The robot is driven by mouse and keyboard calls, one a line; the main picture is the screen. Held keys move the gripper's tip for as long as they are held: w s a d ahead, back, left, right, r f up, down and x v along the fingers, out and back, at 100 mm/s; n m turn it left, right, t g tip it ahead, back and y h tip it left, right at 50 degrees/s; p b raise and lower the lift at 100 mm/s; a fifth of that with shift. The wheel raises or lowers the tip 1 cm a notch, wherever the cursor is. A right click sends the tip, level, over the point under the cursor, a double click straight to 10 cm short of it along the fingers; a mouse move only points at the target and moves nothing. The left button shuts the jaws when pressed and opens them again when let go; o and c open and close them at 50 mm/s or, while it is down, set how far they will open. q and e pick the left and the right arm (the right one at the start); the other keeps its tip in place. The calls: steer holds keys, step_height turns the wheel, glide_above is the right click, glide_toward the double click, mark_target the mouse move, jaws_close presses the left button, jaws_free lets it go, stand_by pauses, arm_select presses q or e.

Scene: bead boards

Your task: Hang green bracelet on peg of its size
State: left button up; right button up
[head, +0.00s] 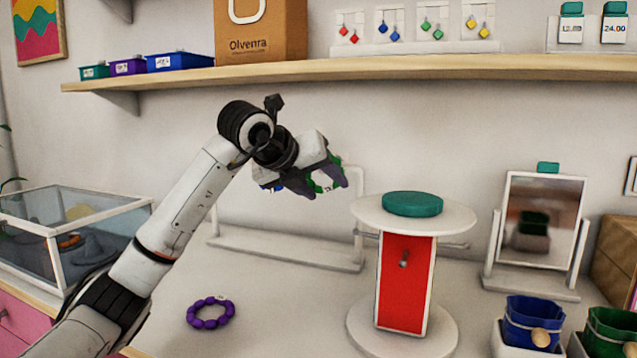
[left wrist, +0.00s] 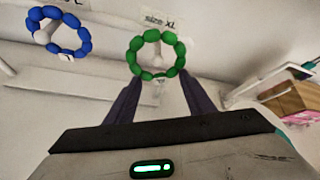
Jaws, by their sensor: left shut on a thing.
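The green bracelet (left wrist: 180,51) is a ring of beads in the left wrist view. My left gripper (left wrist: 159,82) is shut on its near edge, and the ring stands up beyond the fingertips. A label reading "size xl" is just above the ring. I cannot tell whether a peg passes through it. The blue bracelet (left wrist: 84,33) hangs on a pale peg to the left. In the head view my left gripper (head: 326,188) is up in front of the white rack (head: 290,249), with bits of green bracelet (head: 313,186) showing; the fingers hide much of it. My right gripper is not in view.
A purple bracelet (head: 210,313) lies on the counter. A red stand with a round white top (head: 454,214) is right of the gripper, bearing a teal disc (head: 412,204). A mirror (head: 541,228) stands further right. A shelf (head: 330,69) runs above. A glass case (head: 75,225) is at left.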

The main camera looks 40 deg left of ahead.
arm_select(q)
steer(key=shift+w+a+p, duration=0.15)
steer(key=shift+w+p, duration=0.15)
steer(key=shift+w, duration=0.35)
steer(key=shift+w+a+f+b, duration=0.1)
steer(key=shift+w+f+b, duration=0.25)
steer(key=shift+f, duration=0.4)
steer(key=o, duration=1.1)
